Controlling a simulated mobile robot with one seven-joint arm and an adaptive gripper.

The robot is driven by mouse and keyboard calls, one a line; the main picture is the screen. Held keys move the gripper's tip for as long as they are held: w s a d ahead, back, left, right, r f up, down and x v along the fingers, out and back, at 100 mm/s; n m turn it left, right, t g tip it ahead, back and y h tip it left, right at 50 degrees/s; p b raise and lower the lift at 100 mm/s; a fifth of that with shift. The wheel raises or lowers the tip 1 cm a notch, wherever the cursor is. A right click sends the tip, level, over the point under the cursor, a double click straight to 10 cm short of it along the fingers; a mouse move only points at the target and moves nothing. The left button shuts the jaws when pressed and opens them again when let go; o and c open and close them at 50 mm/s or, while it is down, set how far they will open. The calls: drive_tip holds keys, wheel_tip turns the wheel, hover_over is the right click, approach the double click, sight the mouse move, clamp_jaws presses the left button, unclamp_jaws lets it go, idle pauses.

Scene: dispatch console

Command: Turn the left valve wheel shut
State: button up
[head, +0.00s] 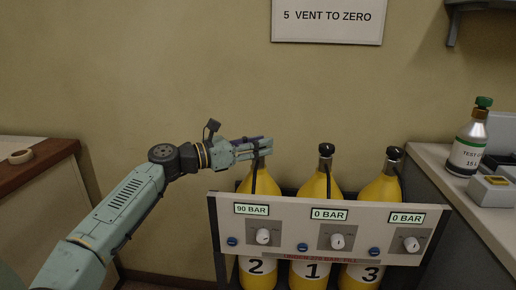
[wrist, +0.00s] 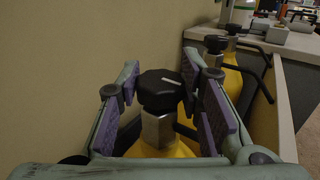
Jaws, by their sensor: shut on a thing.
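The left valve wheel (wrist: 160,88) is a dark knob with a white mark on top, above a metal neck, in the middle of the wrist view. It tops the yellow cylinder numbered 2 (head: 265,272). My gripper (head: 264,147) reaches in from the left at the cylinder's top and hides the wheel in the head view. In the wrist view its purple pads stand either side of the wheel, and my gripper is shut on it. The display (head: 251,209) above the left panel knob reads 90 BAR.
Cylinders 1 (head: 312,272) and 3 (head: 362,273) stand to the right behind the panel (head: 300,238), their displays at 0 BAR. A counter at right holds a green-capped bottle (head: 467,140). A sign (head: 328,17) reads "5 VENT TO ZERO". Bare wall lies behind the arm.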

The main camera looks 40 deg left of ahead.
idle(0.4)
drive_tip(key=o, duration=1.2)
drive_tip(key=v, duration=1.2)
drive_tip(key=shift+a, duration=0.1)
drive_tip(key=shift+w, duration=0.1)
